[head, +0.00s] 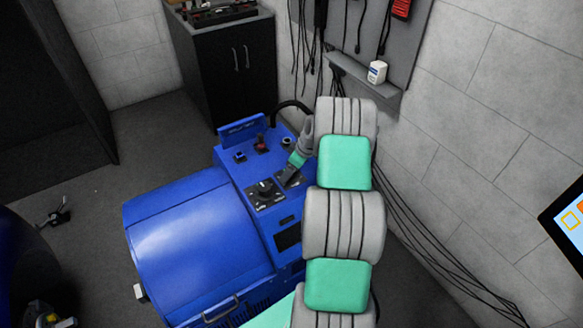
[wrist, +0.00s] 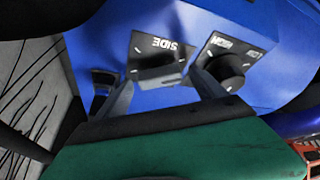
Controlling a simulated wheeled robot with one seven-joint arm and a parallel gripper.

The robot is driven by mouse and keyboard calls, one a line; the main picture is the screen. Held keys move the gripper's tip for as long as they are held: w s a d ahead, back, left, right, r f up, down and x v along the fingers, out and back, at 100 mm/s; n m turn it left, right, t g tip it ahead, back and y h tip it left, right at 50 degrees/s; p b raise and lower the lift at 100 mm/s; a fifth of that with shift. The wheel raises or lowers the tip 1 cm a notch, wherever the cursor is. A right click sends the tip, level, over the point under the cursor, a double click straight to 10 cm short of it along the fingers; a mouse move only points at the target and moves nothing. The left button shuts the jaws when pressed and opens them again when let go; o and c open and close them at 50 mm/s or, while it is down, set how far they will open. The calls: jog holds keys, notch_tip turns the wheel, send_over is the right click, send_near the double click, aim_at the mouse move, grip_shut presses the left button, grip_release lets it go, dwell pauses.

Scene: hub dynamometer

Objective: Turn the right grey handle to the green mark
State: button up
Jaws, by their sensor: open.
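The right handle (wrist: 163,73) shows in the wrist view as a dark grey block on a black plate (wrist: 158,45) lettered SIDE, upside down. My gripper (wrist: 162,82) is open, with one finger on each side of the handle in this view; I cannot tell if they touch it. In the head view my gripper (head: 295,167) is low over the right-hand black plate (head: 289,178) and hides part of it. A black knob (wrist: 231,70) on the plate lettered HIGH and LOW is beside my finger; it also shows in the head view (head: 265,188). I cannot make out a green mark.
The blue machine (head: 190,235) bears the panel, with a red knob (head: 262,143) and small black switches behind the plates. A dark cabinet (head: 225,75) stands at the back. Cables and a small shelf (head: 360,78) are on the right wall.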

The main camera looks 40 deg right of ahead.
jog(key=shift+c, duration=0.6)
jog(key=c, duration=1.2)
jog(key=shift+c, duration=0.2)
